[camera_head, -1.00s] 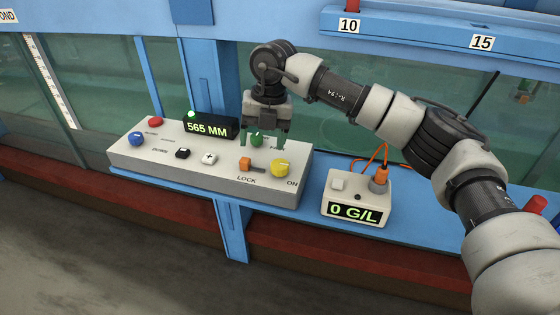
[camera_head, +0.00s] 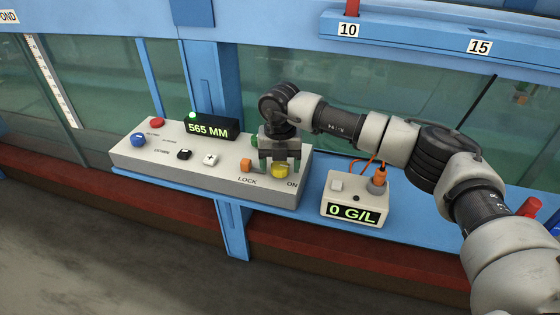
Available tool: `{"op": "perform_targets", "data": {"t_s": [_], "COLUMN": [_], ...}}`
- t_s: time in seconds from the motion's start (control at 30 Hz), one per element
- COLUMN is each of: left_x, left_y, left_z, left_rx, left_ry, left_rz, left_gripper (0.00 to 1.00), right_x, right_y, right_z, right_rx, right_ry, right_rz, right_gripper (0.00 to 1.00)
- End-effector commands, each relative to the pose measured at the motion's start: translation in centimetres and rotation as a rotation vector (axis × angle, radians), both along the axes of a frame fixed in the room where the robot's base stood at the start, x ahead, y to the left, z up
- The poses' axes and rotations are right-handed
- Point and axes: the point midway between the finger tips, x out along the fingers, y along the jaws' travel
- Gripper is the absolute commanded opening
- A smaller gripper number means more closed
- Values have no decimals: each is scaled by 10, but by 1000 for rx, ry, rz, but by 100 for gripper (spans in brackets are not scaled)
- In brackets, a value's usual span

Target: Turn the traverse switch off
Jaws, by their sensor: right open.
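A grey control box (camera_head: 150,162) stands on the blue ledge. A yellow knob (camera_head: 281,171) sits at its front right, with "ON" printed to its lower right. My right gripper (camera_head: 279,160) points down over the yellow knob, open, with one finger on each side; I cannot tell whether they touch it. An orange block (camera_head: 246,165) above the word "LOCK" lies just left of the gripper. A green knob (camera_head: 255,141) is partly hidden behind the gripper. Most small labels are too blurred to read, so I cannot confirm a traverse label. My left gripper is out of view.
A blue knob (camera_head: 138,140), a red button (camera_head: 157,122), a black button (camera_head: 184,154) and a white plus button (camera_head: 210,159) are on the box. A display (camera_head: 208,128) reads 565 MM. A small meter (camera_head: 345,196) reading 0 G/L stands right. Glass lies behind.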

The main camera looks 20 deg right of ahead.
Motion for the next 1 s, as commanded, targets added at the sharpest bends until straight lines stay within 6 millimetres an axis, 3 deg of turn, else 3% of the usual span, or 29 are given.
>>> {"op": "perform_targets", "data": {"t_s": [0.23,0.57,1.0], "left_x": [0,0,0], "left_y": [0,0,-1], "left_z": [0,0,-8], "left_rx": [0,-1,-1], "left_ry": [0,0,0], "left_rz": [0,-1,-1], "left_gripper": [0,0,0], "right_x": [0,0,0], "right_y": [0,0,0], "right_z": [-1,-1,-2], "right_rx": [1,1,0], "right_ry": [0,0,0], "right_rz": [0,0,100], "right_gripper": [71,22,22]}}
